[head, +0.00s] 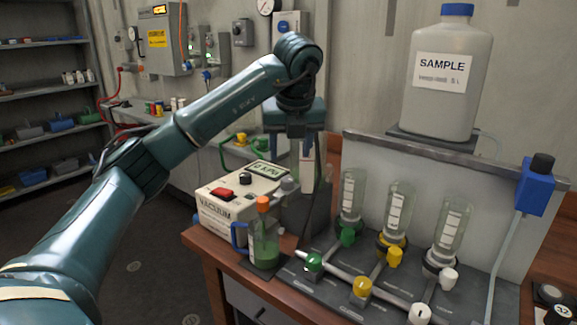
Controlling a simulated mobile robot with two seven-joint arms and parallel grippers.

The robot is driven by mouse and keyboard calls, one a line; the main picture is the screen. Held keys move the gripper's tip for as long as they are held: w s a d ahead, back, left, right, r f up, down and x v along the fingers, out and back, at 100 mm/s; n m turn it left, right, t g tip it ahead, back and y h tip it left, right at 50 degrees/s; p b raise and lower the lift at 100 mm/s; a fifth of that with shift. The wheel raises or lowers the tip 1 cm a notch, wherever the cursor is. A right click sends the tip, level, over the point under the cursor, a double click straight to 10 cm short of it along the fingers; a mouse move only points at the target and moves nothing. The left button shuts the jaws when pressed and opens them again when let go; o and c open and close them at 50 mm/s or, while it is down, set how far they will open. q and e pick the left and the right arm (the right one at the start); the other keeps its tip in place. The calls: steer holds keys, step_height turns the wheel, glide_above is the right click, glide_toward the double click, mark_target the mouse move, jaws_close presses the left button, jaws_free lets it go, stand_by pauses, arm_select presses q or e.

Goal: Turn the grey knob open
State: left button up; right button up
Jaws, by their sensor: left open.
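A grey knob (289,186) sits at the right end of the white box marked VACUUM (221,217), on the wooden bench. My left gripper (306,158) hangs pointing down above and slightly right of the grey knob. It is open, with a gap between it and the knob, and nothing shows between its fingers. The knob's exact setting is too small to tell. My right gripper is out of view.
A green-filled bottle with an orange cap (264,235) stands in front of the vacuum box. To the right are glass cylinders with green (313,262), yellow (361,287) and white (419,313) knobs. A large SAMPLE jug (448,95) stands on a shelf behind.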

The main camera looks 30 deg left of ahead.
arm_select(q)
steer(key=shift+p+v, duration=0.4)
steer(key=shift+v, duration=1.6)
